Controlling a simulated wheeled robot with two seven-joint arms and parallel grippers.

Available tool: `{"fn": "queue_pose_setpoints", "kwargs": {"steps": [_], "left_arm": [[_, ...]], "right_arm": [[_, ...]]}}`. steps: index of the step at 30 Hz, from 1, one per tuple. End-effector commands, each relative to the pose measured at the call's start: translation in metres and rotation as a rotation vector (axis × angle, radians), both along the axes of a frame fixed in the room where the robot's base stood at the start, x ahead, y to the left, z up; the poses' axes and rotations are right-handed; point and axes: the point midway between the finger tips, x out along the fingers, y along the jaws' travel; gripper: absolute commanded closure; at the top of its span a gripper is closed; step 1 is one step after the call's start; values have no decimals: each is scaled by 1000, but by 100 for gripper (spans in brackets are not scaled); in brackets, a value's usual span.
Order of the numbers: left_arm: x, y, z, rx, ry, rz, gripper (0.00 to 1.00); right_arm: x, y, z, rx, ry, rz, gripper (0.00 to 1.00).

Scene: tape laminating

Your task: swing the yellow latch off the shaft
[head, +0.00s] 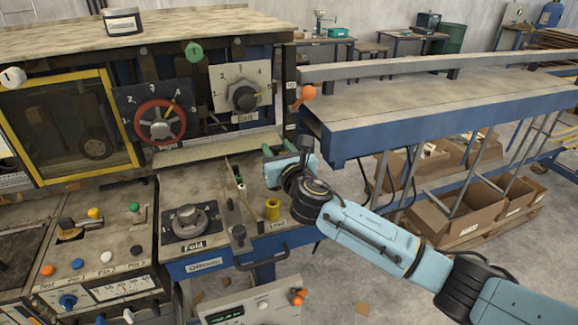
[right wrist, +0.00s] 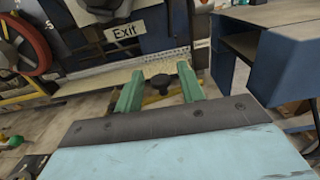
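My right gripper (head: 277,149) is over the back right of the worktop, with its green fingers apart. In the right wrist view the open gripper (right wrist: 160,72) has a clear gap between its two fingers. A yellow piece that looks like the latch (right wrist: 160,99) lies low between and beyond the fingers, partly hidden by my gripper. A black knob (right wrist: 160,81) shows just above it, apart from the fingers as far as I can tell. The shaft cannot be made out. In the head view the latch is not clearly visible near my gripper. My left gripper is out of view.
A yellow cylinder (head: 272,209) and a dark upright handle (head: 239,233) stand at the worktop's front right. A thin lever (head: 237,177) rises left of my gripper. The red wheel (head: 159,121) is behind left. A blue-sided bench (head: 350,135) stands close on the right.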

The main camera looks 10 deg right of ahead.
Motion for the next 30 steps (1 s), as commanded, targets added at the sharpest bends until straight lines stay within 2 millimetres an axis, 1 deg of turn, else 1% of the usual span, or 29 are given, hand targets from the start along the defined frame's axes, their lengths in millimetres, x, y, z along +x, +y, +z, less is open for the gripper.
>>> {"fn": "queue_pose_setpoints", "kwargs": {"steps": [12, 18, 24, 30], "left_arm": [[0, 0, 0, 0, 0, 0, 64], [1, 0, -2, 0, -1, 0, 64], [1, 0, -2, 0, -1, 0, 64], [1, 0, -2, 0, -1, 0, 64]], "right_arm": [[-76, -8, -1, -1, 2, 3, 61], [-106, -10, -1, 1, 2, 3, 61], [-120, -12, 0, 1, 1, 2, 61], [-121, -12, 0, 0, 1, 1, 61]]}}
